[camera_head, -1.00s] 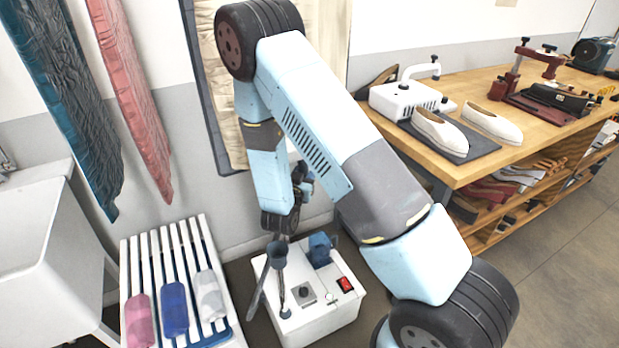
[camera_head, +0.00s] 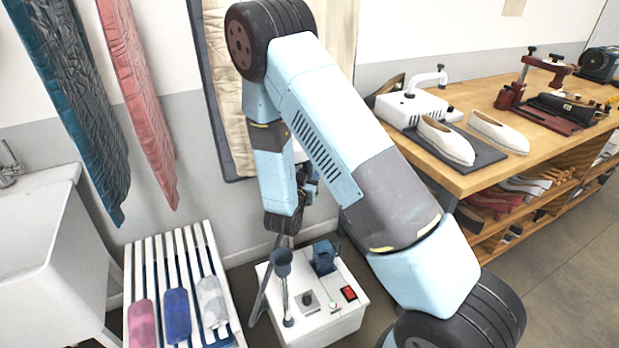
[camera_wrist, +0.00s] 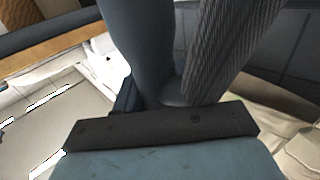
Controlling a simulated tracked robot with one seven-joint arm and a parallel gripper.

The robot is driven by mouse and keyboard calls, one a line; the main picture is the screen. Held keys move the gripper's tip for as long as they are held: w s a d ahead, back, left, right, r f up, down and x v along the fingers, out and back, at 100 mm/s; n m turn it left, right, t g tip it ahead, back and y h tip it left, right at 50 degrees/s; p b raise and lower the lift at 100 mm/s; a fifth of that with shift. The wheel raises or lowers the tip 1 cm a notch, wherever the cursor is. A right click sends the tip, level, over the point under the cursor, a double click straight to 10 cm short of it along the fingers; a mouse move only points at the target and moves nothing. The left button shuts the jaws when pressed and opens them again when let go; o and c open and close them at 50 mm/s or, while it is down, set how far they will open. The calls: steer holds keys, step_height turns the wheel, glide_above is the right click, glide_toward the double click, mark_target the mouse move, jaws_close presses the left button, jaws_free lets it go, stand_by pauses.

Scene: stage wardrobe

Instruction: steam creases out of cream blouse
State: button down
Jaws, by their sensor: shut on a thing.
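The cream blouse (camera_head: 222,75) hangs against a dark-edged board on the back wall; my arm hides much of it. My gripper (camera_head: 308,186) is in front of the wall below the blouse, mostly hidden behind my arm. In the wrist view it is shut on a smooth blue-grey handle (camera_wrist: 148,45), seemingly the steamer's, with a grey ribbed hose (camera_wrist: 228,50) beside it. The fingertips and the steamer's head are hidden, so I cannot tell whether it touches the blouse.
A white slatted rack (camera_head: 190,245) holds pink, blue and white rolls. A wooden workbench (camera_head: 455,180) with white shoes stands at right.

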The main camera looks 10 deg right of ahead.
mark_target(310, 165)
steer(key=shift+r, duration=1.65)
steer(key=shift+r, duration=2.45)
steer(key=shift+r, duration=2.45)
steer(key=shift+r, duration=0.1)
steer(key=shift+r, duration=2.25)
steer(key=shift+r, duration=0.1)
steer(key=shift+r, duration=2.35)
